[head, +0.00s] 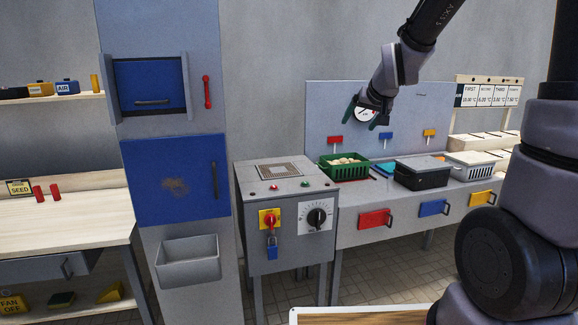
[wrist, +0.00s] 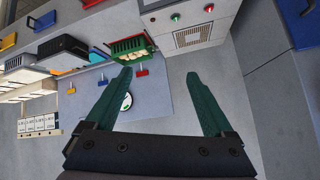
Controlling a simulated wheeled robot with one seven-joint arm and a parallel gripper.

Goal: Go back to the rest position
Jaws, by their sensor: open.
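My gripper (head: 369,108) is raised in the air above the right-hand bench in the head view, in front of the grey back panel. Its two green fingers are spread apart with nothing between them; they also show in the wrist view (wrist: 160,98). A green basket (head: 345,170) holding several pale potatoes (head: 347,161) stands on the bench below my gripper. In the wrist view the green basket (wrist: 131,50) appears upside down beyond the fingertips. A round white dial (head: 364,114) on the panel is partly hidden behind my gripper.
A control cabinet (head: 287,235) with a red switch and dial stands left of the bench. A tall grey and blue column (head: 170,60) and a wooden table (head: 65,222) are farther left.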

